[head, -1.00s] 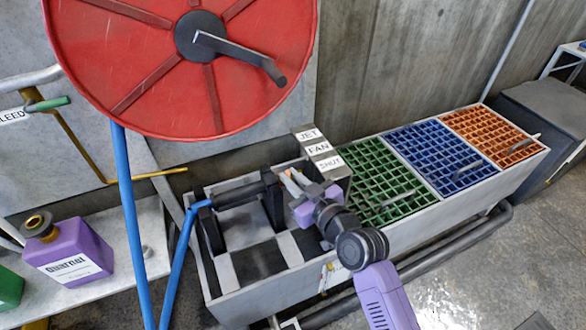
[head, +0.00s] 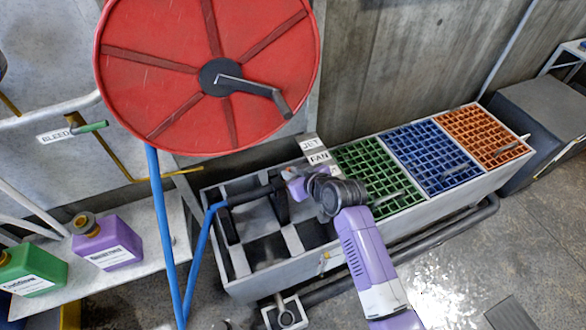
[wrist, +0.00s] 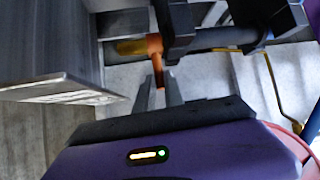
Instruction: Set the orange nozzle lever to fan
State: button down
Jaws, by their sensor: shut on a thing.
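The orange nozzle lever (wrist: 157,72) stands out from the grey nozzle pipe (wrist: 215,38) in the wrist view. My gripper (wrist: 159,92) is shut on the lever, with a finger on each side of it. In the head view my gripper (head: 298,186) is beside the label block (head: 311,138), at the right end of the nozzle pipe (head: 250,194). The JET label (head: 311,143) and the FAN label (head: 318,157) show there. My wrist hides the part below FAN. Which label the lever points at cannot be told.
A big red reel (head: 170,90) with a crank hangs above. A blue hose (head: 163,230) runs down at left. Green (head: 350,152), blue (head: 420,140) and orange (head: 480,125) grates lie to the right. A purple jug (head: 106,243) and a green jug (head: 33,272) stand at left.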

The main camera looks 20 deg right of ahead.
jog(key=shift+w+a+g+p, duration=0.1)
jog(key=shift+w+g+p, duration=0.1)
jog(key=shift+g+p, duration=0.35)
jog(key=c, duration=1.4)
grip_release()
jog(key=shift+c, duration=0.2)
jog(key=shift+r, duration=0.15)
jog(key=v, duration=0.7)
jog(key=shift+s+p, duration=0.35)
jog(key=shift+p, duration=0.1)
jog(key=shift+r, duration=0.15)
